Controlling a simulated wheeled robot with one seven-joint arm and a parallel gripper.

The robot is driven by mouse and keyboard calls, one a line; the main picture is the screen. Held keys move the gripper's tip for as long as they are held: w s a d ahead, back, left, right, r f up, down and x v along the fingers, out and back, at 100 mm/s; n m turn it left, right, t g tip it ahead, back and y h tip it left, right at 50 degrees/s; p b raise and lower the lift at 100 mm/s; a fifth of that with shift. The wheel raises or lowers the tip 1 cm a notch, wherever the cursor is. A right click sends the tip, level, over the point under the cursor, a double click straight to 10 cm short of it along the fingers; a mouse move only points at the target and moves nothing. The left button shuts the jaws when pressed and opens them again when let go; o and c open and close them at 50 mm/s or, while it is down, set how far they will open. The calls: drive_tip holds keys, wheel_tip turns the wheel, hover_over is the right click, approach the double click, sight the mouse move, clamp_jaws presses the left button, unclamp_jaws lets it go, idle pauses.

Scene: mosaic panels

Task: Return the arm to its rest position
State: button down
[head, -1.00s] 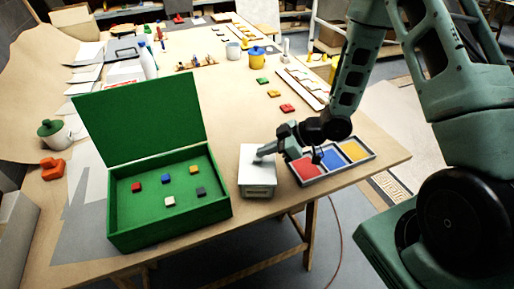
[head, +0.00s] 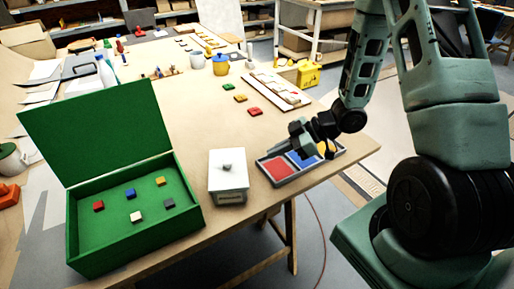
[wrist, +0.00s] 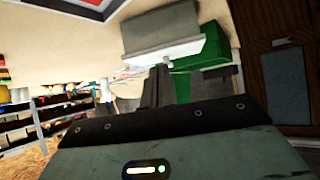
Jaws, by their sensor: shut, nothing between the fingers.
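My gripper (head: 299,139) is shut and empty. In the head view it is above the colour tray (head: 263,178), in front of the blue and yellow compartments. My arm reaches in from the right. In the wrist view the dark closed fingers (wrist: 156,88) show at the middle, with the white box (wrist: 165,40) and part of the green box (wrist: 195,83) beyond them. The white box (head: 228,187) with a small grey knob on top stands left of the tray, apart from my gripper.
The open green box (head: 190,218) with several small coloured blocks stands at the left. Red, yellow and green tiles (head: 255,111) lie on the table (head: 205,120) behind the tray. Floor is open right of the table.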

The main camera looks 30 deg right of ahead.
drive_tip(key=shift+s+d, duration=0.1)
drive_tip(key=shift+d, duration=0.05)
drive_tip(key=w+a+r+m+h+b, duration=0.1)
drive_tip(key=a+r+m+h+b, duration=0.1)
drive_tip(key=a+r+h, duration=0.65)
drive_tip(key=s+a+r+g, duration=0.1)
drive_tip(key=s+a+g, duration=0.1)
drive_tip(key=s, duration=0.4)
drive_tip(key=s+a+r+m+g, duration=0.1)
drive_tip(key=s+a, duration=0.4)
drive_tip(key=s, duration=0.2)
drive_tip(key=s+a+r+m+g, duration=0.1)
drive_tip(key=s+a+r+g, duration=0.1)
drive_tip(key=s, duration=0.5)
drive_tip(key=shift+s+a+g, duration=0.25)
drive_tip(key=shift+a+g, duration=0.05)
drive_tip(key=shift+a, duration=0.45)
drive_tip(key=shift+h, duration=0.25)
